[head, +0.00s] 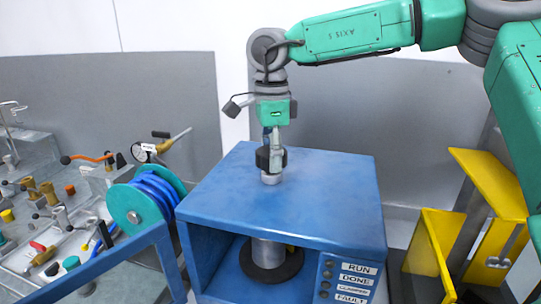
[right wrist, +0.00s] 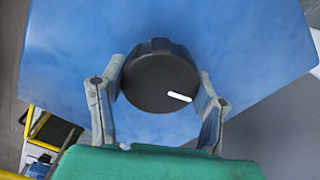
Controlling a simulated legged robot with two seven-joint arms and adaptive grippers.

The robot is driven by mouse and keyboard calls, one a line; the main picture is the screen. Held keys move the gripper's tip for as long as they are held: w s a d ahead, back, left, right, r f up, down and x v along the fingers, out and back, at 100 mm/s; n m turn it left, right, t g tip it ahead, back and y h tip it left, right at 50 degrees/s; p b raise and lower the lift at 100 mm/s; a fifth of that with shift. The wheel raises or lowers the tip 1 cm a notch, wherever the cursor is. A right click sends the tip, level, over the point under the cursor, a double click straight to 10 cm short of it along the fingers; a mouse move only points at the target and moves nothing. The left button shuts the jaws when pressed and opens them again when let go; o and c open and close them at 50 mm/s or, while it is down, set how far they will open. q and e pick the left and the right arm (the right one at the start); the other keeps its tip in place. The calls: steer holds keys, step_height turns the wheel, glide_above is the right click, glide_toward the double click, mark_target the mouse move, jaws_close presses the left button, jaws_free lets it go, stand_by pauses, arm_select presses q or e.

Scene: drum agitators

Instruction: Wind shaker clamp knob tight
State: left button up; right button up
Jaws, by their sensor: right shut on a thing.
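The black clamp knob (head: 264,158) stands on a short metal stem (head: 270,178) on top of the blue shaker housing (head: 325,190). My right gripper (head: 272,150) points straight down over the knob. In the right wrist view the knob (right wrist: 160,82) sits between the two fingers of my right gripper (right wrist: 158,95), one on each side, and they are shut on it. A white mark on the knob's face points right and slightly down. Inside the housing a metal cylinder (head: 268,253) stands on a dark round base. My left gripper is not in view.
A control panel (head: 345,280) with RUN, DONE and FAULT labels is on the housing's front right. A teal reel of blue hose (head: 150,197) and a bench of fittings (head: 40,225) stand at left. Yellow panels (head: 490,185) stand at right.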

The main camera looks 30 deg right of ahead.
steer(key=shift+w+r+n, duration=0.1)
steer(key=shift+n, duration=1)
steer(key=o, duration=1.2)
steer(key=shift+c, duration=0.2)
steer(key=shift+d, duration=0.1)
step_height(320, 180, up, 12)
steer(key=shift+w+d+f, duration=0.1)
steer(key=shift+w+f, duration=0.05)
